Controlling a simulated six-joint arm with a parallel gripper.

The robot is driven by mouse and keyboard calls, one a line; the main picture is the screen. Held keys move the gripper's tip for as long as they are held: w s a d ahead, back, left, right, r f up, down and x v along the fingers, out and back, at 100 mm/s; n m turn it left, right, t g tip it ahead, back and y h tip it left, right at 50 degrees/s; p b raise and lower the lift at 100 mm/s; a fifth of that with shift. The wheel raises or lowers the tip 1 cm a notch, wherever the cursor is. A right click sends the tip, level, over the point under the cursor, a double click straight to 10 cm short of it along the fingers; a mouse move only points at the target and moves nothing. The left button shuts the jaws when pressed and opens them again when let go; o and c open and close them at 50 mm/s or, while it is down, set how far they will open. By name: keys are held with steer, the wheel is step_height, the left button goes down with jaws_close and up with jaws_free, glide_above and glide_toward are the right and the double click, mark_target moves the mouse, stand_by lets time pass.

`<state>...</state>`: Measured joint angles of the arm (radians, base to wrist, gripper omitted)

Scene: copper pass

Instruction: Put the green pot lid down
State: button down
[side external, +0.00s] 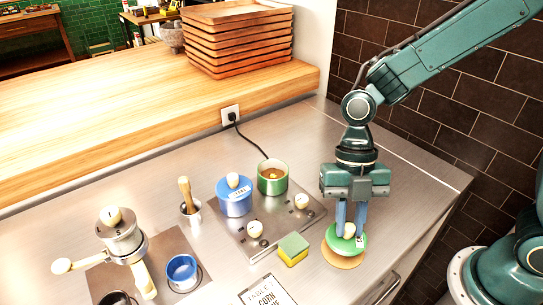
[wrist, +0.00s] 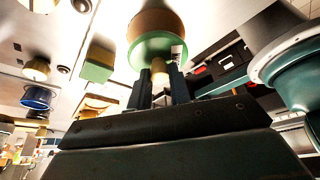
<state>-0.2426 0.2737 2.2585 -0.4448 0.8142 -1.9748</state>
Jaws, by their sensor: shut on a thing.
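The green pot lid (side external: 352,249) has a pale round knob and a small white tag. My gripper (side external: 349,230) is shut on the knob, with a finger on each side, and points down. In the wrist view the lid (wrist: 150,52) is beyond my gripper (wrist: 158,78). A round tan mat (side external: 343,262) lies under the lid on the steel counter, partly hidden by it. The lid is very low over the mat; I cannot tell whether they touch. The green pot (side external: 272,182) stands uncovered on the hotplate, with something brown inside.
A lidded blue pot (side external: 235,205) and knobs are on the hotplate (side external: 274,231). A green and yellow sponge (side external: 293,249) lies left of the mat. The counter's right edge is near.

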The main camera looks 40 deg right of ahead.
mark_target(348, 225)
steer(key=shift+f, duration=1.65)
steer(key=shift+f, duration=0.15)
steer(key=c, duration=1.3)
jaws_free()
steer(key=v, duration=1.2)
